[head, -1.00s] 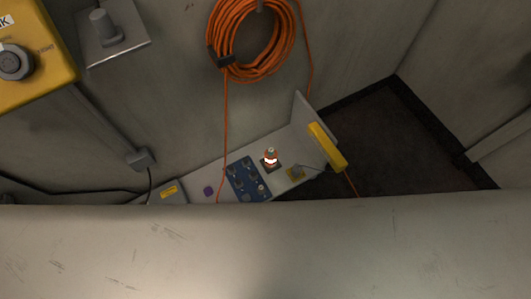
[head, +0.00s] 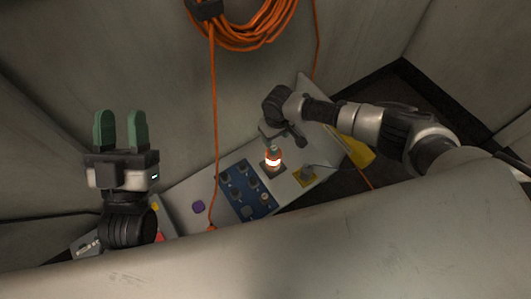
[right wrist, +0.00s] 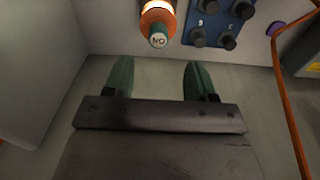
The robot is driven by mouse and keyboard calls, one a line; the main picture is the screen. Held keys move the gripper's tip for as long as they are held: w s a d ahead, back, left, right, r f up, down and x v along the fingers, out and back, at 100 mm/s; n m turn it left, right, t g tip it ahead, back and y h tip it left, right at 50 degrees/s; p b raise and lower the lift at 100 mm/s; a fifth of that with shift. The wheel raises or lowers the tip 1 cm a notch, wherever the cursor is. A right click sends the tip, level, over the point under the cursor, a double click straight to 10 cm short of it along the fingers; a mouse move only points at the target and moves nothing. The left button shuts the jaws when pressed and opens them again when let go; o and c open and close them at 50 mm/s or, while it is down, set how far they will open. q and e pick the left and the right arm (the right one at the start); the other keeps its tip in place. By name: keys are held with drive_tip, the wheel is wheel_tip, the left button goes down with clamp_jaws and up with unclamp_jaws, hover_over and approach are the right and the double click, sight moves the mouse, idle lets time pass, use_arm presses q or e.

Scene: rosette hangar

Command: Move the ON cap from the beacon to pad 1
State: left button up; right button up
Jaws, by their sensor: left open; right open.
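The beacon (head: 273,162) glows orange-white and stands upright on the bench beside a blue panel (head: 236,181). The blue panel (right wrist: 222,8) bears several dark round knob-like pieces with small numbers; I cannot tell which is pad 1. My right gripper (right wrist: 160,75) is open and empty, its green fingertips pointing toward the cap, apart from it. In the head view its fingers are mostly hidden. My left gripper (head: 121,125) is open and empty, left of the bench.
A purple disc (head: 198,207) lies left of the blue panel. A yellow plate with a grey piece (head: 306,174) sits right of the beacon. An orange cable (head: 214,130) hangs down to the bench near the panel. A yellow block (head: 357,153) is at the bench's right end.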

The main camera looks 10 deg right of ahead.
use_arm(q)
drive_tip(key=shift+s+a+r+t, duration=0.3)
drive_tip(key=shift+s+r+t, duration=0.1)
drive_tip(key=shift+s+r, duration=0.35)
use_arm(e)
drive_tip(key=shift+w, duration=0.2)
use_arm(q)
drive_tip(key=shift+r, duration=0.1)
